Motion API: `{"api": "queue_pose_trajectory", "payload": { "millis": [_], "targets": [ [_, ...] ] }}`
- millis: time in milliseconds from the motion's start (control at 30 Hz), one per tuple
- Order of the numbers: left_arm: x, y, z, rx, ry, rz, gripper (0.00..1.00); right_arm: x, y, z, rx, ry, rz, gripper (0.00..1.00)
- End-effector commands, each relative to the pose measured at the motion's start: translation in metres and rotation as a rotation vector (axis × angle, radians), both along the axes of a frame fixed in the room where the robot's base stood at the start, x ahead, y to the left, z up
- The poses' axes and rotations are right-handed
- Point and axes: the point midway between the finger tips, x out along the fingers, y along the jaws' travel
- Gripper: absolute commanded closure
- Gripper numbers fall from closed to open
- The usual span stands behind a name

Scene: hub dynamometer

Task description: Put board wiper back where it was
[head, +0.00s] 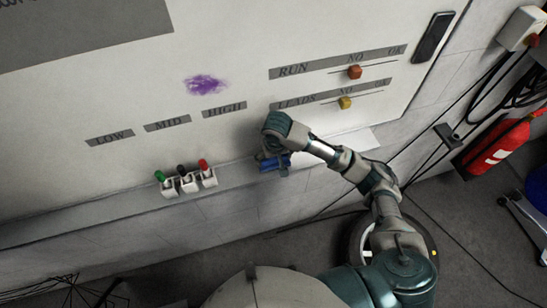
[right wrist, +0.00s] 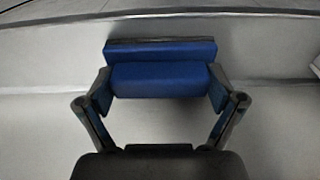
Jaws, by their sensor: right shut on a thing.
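The board wiper (right wrist: 162,78) has a blue body with a dark strip along its far edge. In the right wrist view it sits between the two fingers of my right gripper (right wrist: 161,98), which is shut on its two ends. In the head view the blue wiper (head: 275,163) shows at the ledge (head: 236,175) below the whiteboard (head: 70,125), partly hidden by my right gripper (head: 268,157). I cannot tell whether the wiper touches the ledge. My left gripper is not in view.
A holder with green, black and red markers (head: 186,182) stands on the ledge left of the wiper. A purple smudge (head: 205,84) marks the board. Red (head: 355,72) and yellow (head: 345,103) knobs sit right. A fire extinguisher (head: 497,147) hangs far right. The left ledge is clear.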

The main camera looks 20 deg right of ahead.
Motion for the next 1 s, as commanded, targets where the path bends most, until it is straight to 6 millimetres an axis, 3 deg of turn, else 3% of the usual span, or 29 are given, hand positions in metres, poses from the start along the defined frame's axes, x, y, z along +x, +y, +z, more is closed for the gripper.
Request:
{"api": "queue_pose_trajectory", "payload": {
  "millis": [467,567,900,1000],
  "targets": [
    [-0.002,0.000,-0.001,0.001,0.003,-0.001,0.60,-0.002,0.001,0.005,0.002,0.001,0.001,0.00],
    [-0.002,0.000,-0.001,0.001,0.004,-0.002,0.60,-0.003,0.001,0.019,0.003,0.000,0.003,0.00],
    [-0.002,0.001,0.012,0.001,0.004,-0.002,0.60,-0.014,0.000,0.095,-0.002,-0.003,0.002,0.00],
    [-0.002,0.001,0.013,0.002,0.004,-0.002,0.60,-0.016,0.000,0.108,0.000,0.000,0.003,0.00]
  ]
}}
